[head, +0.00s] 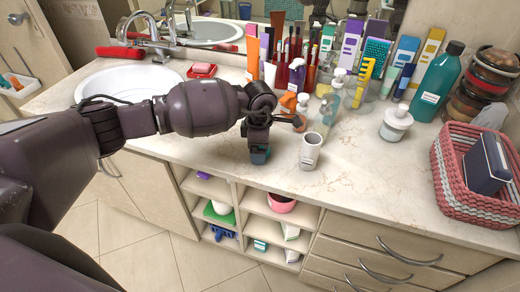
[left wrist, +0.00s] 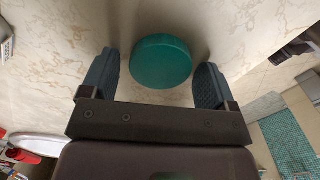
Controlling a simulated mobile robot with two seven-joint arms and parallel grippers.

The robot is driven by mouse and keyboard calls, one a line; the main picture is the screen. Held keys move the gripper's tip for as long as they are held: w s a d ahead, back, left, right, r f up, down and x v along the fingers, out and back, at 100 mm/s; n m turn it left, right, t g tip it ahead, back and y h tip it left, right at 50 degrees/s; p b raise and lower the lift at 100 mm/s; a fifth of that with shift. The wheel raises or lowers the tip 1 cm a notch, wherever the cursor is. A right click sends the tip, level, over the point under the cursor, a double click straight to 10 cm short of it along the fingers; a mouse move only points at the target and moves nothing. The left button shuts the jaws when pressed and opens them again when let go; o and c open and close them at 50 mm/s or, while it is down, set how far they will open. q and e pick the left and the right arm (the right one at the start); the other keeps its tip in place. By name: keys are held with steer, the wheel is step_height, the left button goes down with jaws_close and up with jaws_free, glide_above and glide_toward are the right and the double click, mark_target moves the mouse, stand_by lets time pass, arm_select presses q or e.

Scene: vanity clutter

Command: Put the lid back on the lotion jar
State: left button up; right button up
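A round teal lid (left wrist: 161,61) lies on the counter. In the left wrist view it sits between the two fingers of my left gripper (left wrist: 158,85), with a gap on each side. The gripper is open. In the head view my left gripper (head: 259,151) points down at the counter's front edge, and only a bit of the teal lid (head: 260,157) shows below it. Right of it stands a white cylindrical container (head: 309,155) with a dark round top. Farther right is a squat white jar (head: 394,126) with a narrower top. I cannot tell which is the lotion jar. My right gripper is not in view.
Bottles, including an orange spray bottle (head: 287,105) and a pump bottle (head: 328,112), stand behind my gripper. A teal bottle (head: 436,84) and a pink woven basket (head: 442,166) are at the right. The sink (head: 128,77) is at the left. Front-right counter is clear.

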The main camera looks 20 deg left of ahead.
arm_select(q)
steer(key=c, duration=0.7)
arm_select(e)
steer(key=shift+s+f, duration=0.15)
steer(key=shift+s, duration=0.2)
arm_select(q)
steer(key=shift+c, duration=0.2)
step_height(320, 180, up, 20)
steer(key=b, duration=0.1)
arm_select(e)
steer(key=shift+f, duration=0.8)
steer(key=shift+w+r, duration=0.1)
